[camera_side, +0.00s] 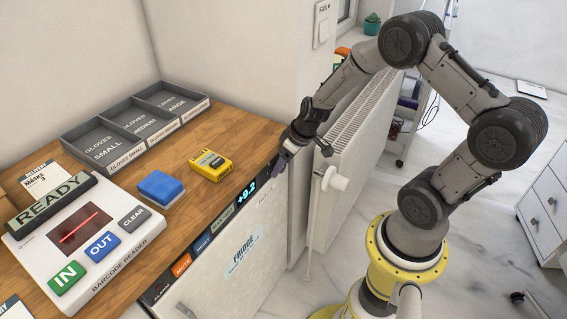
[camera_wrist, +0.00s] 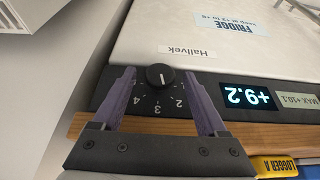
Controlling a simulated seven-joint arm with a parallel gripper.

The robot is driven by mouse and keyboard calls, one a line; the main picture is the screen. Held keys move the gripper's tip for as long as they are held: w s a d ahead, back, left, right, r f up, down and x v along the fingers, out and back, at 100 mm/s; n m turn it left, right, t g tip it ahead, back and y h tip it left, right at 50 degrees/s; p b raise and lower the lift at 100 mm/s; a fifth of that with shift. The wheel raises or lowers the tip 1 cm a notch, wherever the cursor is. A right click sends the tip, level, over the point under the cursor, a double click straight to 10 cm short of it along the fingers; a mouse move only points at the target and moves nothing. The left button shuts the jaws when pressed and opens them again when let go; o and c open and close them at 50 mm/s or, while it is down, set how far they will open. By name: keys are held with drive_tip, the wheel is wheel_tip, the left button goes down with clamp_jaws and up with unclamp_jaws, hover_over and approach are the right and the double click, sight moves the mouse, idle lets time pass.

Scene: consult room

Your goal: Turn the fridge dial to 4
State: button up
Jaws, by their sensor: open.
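The fridge dial is a small round black knob (camera_wrist: 160,76) on the dark control strip, with a short white mark on its face. Small white digits curve around it on the strip; I cannot firmly tell which digit the mark points to. My gripper (camera_wrist: 161,71) is open, its two purple fingers on either side of the knob, with no clear contact visible. In the side view my gripper (camera_side: 284,160) is at the far end of the strip and hides the dial. The fridge (camera_side: 215,283) has a white door, and its display (camera_side: 247,190) reads +9.2.
A wooden counter (camera_side: 215,200) above the fridge holds a yellow logger (camera_side: 211,163), a blue block (camera_side: 161,187), a barcode reader (camera_side: 110,255) and grey glove trays (camera_side: 100,150). A white radiator (camera_side: 350,165) stands close beside the gripper.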

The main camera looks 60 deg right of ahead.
drive_tip(key=shift+c, duration=0.2)
clamp_jaws()
idle(0.4)
drive_tip(key=m+y, duration=0.1)
drive_tip(key=y, duration=0.2)
drive_tip(key=d+y, duration=0.1)
drive_tip(key=y, duration=0.3)
drive_tip(key=f+m+y, duration=0.1)
drive_tip(key=y, duration=0.3)
drive_tip(key=shift+d+m+t, duration=0.3)
drive_tip(key=shift+d+t, duration=0.05)
drive_tip(key=shift+t, duration=0.05)
drive_tip(key=shift+y, duration=0.4)
drive_tip(key=shift+o, duration=0.2)
unclamp_jaws()
